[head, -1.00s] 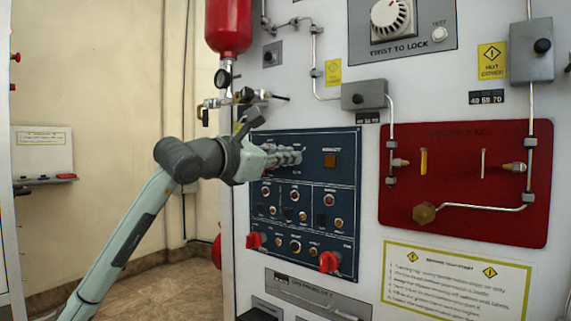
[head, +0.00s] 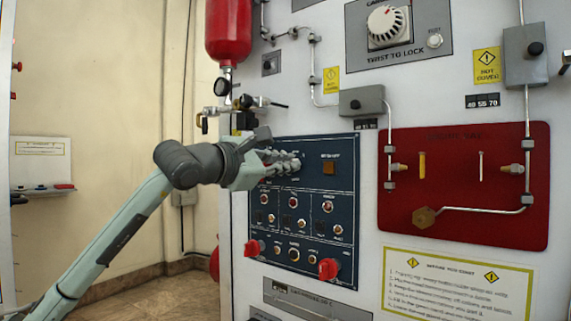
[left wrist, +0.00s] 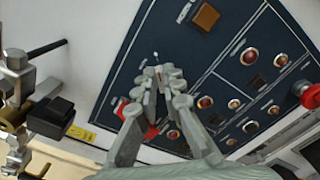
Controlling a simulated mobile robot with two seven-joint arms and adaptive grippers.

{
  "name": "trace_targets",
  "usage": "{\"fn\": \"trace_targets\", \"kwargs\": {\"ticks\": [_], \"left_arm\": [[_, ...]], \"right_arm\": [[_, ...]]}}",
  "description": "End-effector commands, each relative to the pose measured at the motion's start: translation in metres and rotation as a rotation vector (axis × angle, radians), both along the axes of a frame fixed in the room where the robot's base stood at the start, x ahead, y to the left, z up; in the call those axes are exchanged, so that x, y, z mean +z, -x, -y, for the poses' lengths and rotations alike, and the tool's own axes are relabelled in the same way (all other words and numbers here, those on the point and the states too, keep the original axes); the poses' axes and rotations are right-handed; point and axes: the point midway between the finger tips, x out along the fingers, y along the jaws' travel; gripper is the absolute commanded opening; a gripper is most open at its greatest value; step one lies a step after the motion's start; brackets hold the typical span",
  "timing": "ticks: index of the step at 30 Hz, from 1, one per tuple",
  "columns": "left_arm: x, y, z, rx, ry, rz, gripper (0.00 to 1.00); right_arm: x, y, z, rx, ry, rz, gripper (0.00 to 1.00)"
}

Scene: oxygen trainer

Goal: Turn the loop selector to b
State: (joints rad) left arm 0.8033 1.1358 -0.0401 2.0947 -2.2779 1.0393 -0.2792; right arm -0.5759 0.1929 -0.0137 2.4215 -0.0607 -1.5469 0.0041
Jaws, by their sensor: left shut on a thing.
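The blue control panel (head: 345,205) is mounted on the white wall. My left gripper (head: 294,163) reaches in from the left to the panel's upper left part. Its fingers are shut on a small part there, which seems to be the loop selector; they cover nearly all of it, and its pointing direction cannot be read. In the left wrist view, the fingertips (left wrist: 160,78) are close together at the panel face, with a small bit of the held part between them. My right gripper is not in view.
An amber square button (head: 329,168) is right of the fingers. Red knobs (head: 328,268) and several small buttons are lower on the panel. A brass valve assembly (head: 222,112) under the red cylinder (head: 228,35) is close above my wrist. A red plate (head: 465,190) with pipes is to the right.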

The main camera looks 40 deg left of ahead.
Motion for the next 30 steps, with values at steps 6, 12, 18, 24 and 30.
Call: {"fn": "trace_targets", "kwargs": {"ticks": [6, 12, 18, 24, 30], "left_arm": [[-0.001, 0.0, 0.0, -0.001, 0.0, -0.002, 0.14], [-0.001, 0.0, 0.0, 0.0, 0.001, -0.001, 0.29], [0.0, 0.0, 0.0, 0.0, 0.001, 0.0, 0.29], [-0.001, 0.014, -0.002, 0.002, -0.001, -0.002, 0.29], [-0.002, 0.045, -0.003, 0.001, -0.001, -0.004, 0.29]], "right_arm": [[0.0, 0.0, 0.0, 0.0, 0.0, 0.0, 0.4], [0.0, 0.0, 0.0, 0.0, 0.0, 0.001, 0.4], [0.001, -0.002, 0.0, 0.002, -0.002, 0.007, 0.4], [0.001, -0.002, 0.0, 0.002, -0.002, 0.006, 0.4], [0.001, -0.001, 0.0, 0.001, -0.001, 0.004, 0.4]]}}
